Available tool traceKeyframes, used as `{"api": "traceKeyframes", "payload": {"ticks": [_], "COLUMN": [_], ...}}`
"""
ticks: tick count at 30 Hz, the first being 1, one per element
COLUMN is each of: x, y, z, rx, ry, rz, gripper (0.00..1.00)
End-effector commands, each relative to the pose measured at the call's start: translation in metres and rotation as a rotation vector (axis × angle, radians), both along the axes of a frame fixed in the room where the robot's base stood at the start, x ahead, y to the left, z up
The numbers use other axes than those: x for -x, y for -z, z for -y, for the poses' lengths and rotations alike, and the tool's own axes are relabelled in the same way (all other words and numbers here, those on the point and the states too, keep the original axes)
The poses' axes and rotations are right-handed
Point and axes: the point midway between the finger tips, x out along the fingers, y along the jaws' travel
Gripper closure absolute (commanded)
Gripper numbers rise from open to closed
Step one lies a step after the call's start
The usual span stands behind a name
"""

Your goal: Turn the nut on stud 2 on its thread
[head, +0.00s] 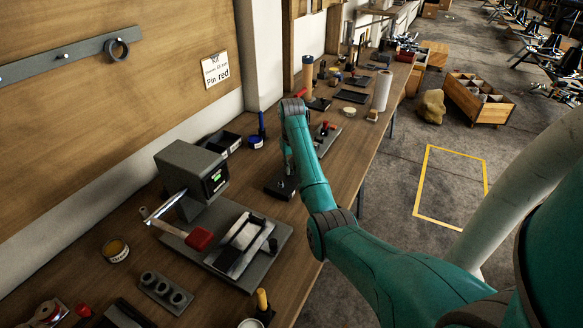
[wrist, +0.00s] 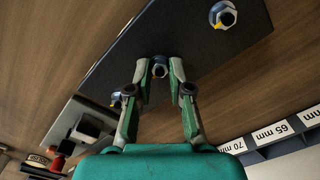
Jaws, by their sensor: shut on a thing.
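A dark plate (wrist: 180,32) with studs crosses the wrist view diagonally, and part of it shows in the head view (head: 276,188). A nut (wrist: 159,68) on the plate's middle stud sits between the fingertips of my gripper (wrist: 160,72), which is shut on it from both sides. Another nut (wrist: 222,15), bluish grey with a yellow mark, is on a stud towards the upper right. A third stud (wrist: 116,99) is partly hidden behind the left finger. In the head view my arm covers most of the gripper and the nut. Stud numbers are not readable.
A grey machine (head: 190,175) with a red-handled crank (head: 199,238) stands on the bench, left of my arm. A rack with 65 mm and 70 mm labels (wrist: 274,134) is at the wrist view's lower right. Blue-capped can (head: 256,142) and black bins (head: 222,144) stand behind.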

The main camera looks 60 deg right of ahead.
Motion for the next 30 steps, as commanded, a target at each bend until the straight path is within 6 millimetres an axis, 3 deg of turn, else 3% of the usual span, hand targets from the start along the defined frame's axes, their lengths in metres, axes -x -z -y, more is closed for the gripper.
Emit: {"api": "traceKeyframes", "payload": {"ticks": [12, 27, 28, 30], "x": [0.0005, 0.0006, 0.0007, 0.0005], "y": [0.0006, 0.0007, 0.0007, 0.0007], "z": [0.0000, -0.0001, -0.0001, -0.0002], "rx": [-0.001, -0.001, -0.001, -0.001], "ry": [0.169, 0.188, 0.188, 0.188], "rz": [-0.002, -0.002, -0.002, -0.002], "gripper": [1.00, 1.00, 0.78, 0.60]}}
